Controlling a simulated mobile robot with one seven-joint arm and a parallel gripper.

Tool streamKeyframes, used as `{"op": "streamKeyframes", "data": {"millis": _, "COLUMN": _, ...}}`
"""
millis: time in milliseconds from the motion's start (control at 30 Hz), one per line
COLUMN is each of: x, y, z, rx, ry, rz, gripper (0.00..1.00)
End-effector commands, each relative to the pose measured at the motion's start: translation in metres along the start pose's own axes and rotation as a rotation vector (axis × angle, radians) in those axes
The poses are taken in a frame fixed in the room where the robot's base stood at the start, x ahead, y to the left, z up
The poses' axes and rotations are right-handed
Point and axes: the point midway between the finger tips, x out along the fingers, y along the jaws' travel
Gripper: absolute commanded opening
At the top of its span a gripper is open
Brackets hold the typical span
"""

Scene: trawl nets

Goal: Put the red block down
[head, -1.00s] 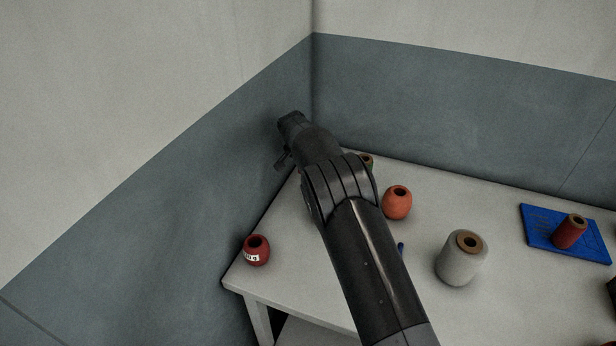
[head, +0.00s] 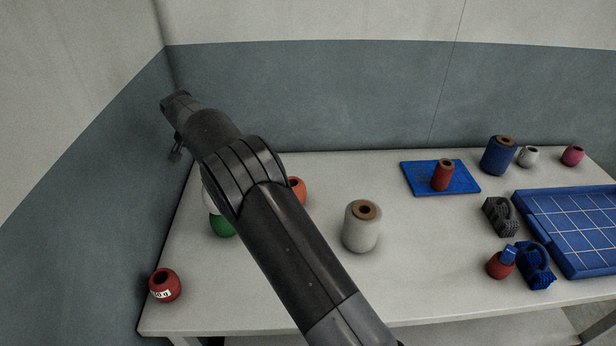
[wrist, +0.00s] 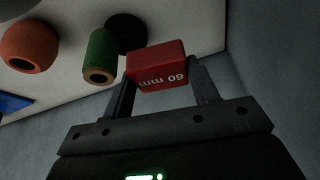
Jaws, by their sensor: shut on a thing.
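The red block (wrist: 157,66) shows in the wrist view, with "60 mm" printed on it, upside down in the picture. My gripper (wrist: 158,82) is shut on it, one dark finger at each side. The block is held near the table's edge, and its height above the table cannot be told. In the head view my gripper (head: 176,150) is at the upper left, near the wall corner. The block cannot be made out there.
The pale table (head: 270,290) bears a dark red float (head: 165,285), an orange float (head: 297,190), a grey spool (head: 362,228), a blue mat (head: 415,178) with a red spool, and a blue gridded tray (head: 580,225). A green spool (wrist: 98,57) is beside the block in the wrist view.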

Motion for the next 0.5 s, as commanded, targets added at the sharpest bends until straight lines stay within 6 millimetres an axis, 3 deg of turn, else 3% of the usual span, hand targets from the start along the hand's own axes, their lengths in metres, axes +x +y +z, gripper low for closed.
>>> {"op": "streamKeyframes", "data": {"millis": 167, "x": 0.014, "y": 0.059, "z": -0.032, "rx": -0.009, "ry": 0.0, "rz": -0.004, "gripper": 0.3}}
{"op": "streamKeyframes", "data": {"millis": 500, "x": 0.037, "y": 0.21, "z": -0.087, "rx": -0.059, "ry": 0.002, "rz": -0.025, "gripper": 0.3}}
